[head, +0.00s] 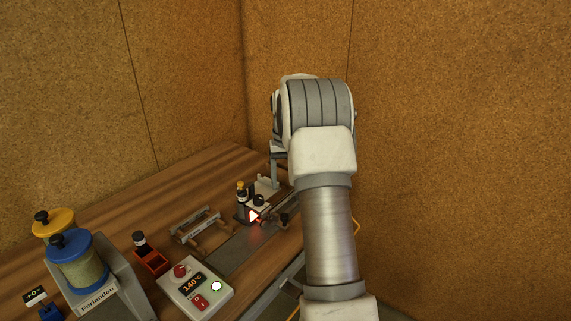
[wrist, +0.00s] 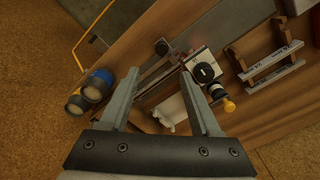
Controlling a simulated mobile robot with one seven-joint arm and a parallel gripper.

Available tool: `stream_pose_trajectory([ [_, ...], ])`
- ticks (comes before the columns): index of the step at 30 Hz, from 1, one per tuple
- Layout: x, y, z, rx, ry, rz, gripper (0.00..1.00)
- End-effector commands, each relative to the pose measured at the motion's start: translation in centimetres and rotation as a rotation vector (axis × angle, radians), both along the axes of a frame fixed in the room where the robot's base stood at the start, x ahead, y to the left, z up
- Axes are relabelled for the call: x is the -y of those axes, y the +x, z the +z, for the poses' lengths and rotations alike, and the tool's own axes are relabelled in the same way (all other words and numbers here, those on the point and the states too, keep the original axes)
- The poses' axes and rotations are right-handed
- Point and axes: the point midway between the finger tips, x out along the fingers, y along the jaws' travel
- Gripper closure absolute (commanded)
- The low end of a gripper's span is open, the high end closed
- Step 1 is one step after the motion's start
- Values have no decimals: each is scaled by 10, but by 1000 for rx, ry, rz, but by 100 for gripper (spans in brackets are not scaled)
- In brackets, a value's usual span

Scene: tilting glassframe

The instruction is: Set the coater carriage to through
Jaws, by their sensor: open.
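The coater carriage appears to be the pale block with a round black knob (head: 259,201) at the far end of the dark track on the bench. In the wrist view this block (wrist: 203,69) lies just beyond and right of the right fingertip. A dark rail with another black knob runs beside it. I cannot read any position marking. My gripper (wrist: 160,76) is open and empty, its two fingers apart above the rail and a white tray (wrist: 168,112). In the head view my arm hides most of the gripper, and one finger shows behind the carriage.
A small yellow-capped bottle (wrist: 222,97) stands close beside the carriage. A rack (head: 200,229) sits left of it. A control box (head: 196,290) reading 140°C and blue- and yellow-lidded jars (head: 78,262) stand nearer. Cork-like walls enclose the bench.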

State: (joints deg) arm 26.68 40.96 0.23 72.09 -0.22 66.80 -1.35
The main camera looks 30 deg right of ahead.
Motion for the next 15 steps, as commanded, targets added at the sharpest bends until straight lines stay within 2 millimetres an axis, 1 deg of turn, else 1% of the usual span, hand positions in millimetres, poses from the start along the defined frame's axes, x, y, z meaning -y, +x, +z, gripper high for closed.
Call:
stream_pose_trajectory([
  [1, 0, 1, 13, 4, -2, 0, 36],
  [3, 0, 1, 26, 4, -2, 1, 36],
  [6, 0, 1, 41, 3, -1, 0, 36],
  [10, 0, 0, 52, 1, 0, 0, 36],
  [15, 0, 0, 56, 0, 0, 0, 36],
])
